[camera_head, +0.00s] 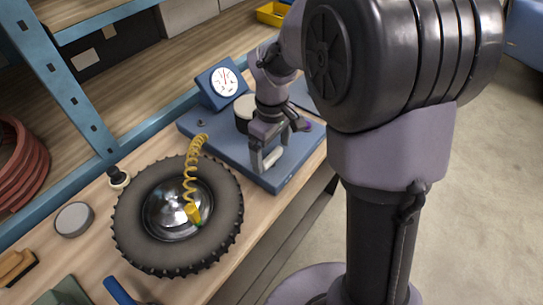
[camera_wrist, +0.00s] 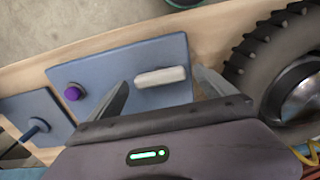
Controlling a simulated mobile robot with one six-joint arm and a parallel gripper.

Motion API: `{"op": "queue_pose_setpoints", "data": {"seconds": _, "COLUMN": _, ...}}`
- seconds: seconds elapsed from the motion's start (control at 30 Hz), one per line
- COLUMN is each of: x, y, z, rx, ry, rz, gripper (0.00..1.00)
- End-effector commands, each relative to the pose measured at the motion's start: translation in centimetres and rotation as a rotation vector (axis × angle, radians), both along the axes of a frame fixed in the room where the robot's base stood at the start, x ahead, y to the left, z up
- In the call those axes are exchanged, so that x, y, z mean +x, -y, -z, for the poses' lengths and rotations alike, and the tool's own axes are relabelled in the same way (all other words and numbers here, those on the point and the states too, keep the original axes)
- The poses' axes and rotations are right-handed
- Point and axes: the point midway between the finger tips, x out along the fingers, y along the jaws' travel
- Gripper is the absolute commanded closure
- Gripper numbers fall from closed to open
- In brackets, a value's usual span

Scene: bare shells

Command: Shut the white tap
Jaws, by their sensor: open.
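The white tap (camera_wrist: 160,77) shows in the wrist view as a white bar-shaped handle on a blue plate (camera_wrist: 176,50). In the head view the white handle (camera_head: 273,158) is near the front of the blue plate (camera_head: 214,138). My gripper (camera_wrist: 161,84) is open, with one finger to each side of the handle in the wrist view. In the head view my gripper (camera_head: 270,150) is low over the plate beside the handle. I cannot tell whether a finger touches it. The tap's base is hidden under the handle.
A purple knob (camera_wrist: 72,93) is on the same plate. A dial gauge (camera_head: 224,82) and a white-topped dark cylinder (camera_head: 244,108) stand behind my gripper. A tyre (camera_head: 128,225) with a yellow coiled hose (camera_head: 190,170) lies to the left on the wooden bench (camera_head: 75,188).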

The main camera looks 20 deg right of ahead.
Motion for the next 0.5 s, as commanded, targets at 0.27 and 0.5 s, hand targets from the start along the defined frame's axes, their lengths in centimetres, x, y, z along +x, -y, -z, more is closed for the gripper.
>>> {"op": "queue_pose_setpoints", "data": {"seconds": 0.27, "x": -0.01, "y": -0.01, "z": 0.79, "rx": 0.001, "ry": 0.001, "rz": 0.0, "gripper": 0.05}}
{"op": "queue_pose_setpoints", "data": {"seconds": 0.5, "x": -0.01, "y": -0.01, "z": 0.75, "rx": 0.0, "ry": 0.0, "rz": 0.0, "gripper": 0.37}}
